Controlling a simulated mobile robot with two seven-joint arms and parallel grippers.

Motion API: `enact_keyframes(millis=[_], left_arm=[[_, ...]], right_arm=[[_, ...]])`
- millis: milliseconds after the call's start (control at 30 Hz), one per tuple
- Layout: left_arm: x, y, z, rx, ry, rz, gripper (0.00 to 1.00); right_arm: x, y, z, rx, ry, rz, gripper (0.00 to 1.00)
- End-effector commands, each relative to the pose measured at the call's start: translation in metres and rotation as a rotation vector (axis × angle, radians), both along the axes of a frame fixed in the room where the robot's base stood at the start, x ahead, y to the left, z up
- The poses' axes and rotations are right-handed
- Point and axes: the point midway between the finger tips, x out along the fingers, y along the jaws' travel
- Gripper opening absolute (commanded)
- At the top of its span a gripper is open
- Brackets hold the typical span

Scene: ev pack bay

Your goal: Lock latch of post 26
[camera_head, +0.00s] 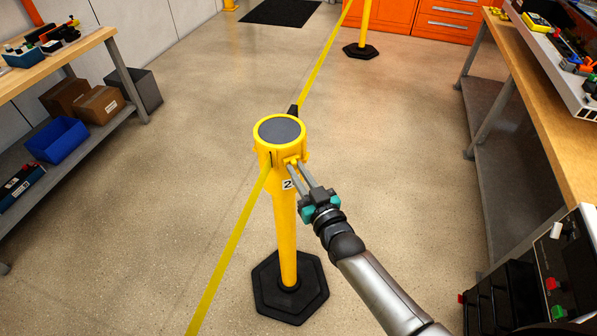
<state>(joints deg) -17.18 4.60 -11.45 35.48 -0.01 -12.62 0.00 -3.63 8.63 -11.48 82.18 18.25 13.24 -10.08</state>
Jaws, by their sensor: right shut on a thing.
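A yellow barrier post (287,225) stands upright on a black hexagonal base (291,287) in the middle of the floor. Its head (280,141) has a grey round cap. A white label (288,184) on the post is partly hidden by my right gripper; a "2" shows. My right gripper (292,163) reaches in from the lower right, its fingers shut on a small yellow part at the right front of the head, seemingly the latch. The fingers hide most of that part, so its position is unclear. My left gripper is out of view.
Yellow belts run from the head to the lower left (232,249) and to the far upper right. Another post base (361,50) stands at the back. Benches flank the aisle left (85,46) and right (548,110). A dark cart with coloured buttons is at lower right. Floor beside the post is clear.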

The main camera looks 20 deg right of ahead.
Motion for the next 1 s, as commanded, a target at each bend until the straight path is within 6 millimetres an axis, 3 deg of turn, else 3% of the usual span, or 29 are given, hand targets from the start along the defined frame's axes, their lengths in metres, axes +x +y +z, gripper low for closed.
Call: enact_keyframes(millis=[300,533,567,800,1000], left_arm=[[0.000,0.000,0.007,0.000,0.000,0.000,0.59],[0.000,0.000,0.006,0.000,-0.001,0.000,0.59],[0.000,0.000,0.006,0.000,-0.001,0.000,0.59],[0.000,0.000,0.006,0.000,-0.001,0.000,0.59],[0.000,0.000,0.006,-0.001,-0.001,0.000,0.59]], right_arm=[[-0.003,0.020,0.000,0.002,0.003,0.000,0.00],[-0.003,0.021,-0.001,0.000,0.003,0.001,0.00],[-0.003,0.021,-0.001,0.001,0.003,0.002,0.18],[-0.003,0.021,-0.001,0.001,0.002,0.001,0.45],[-0.003,0.020,0.000,0.000,0.001,0.000,0.47]])
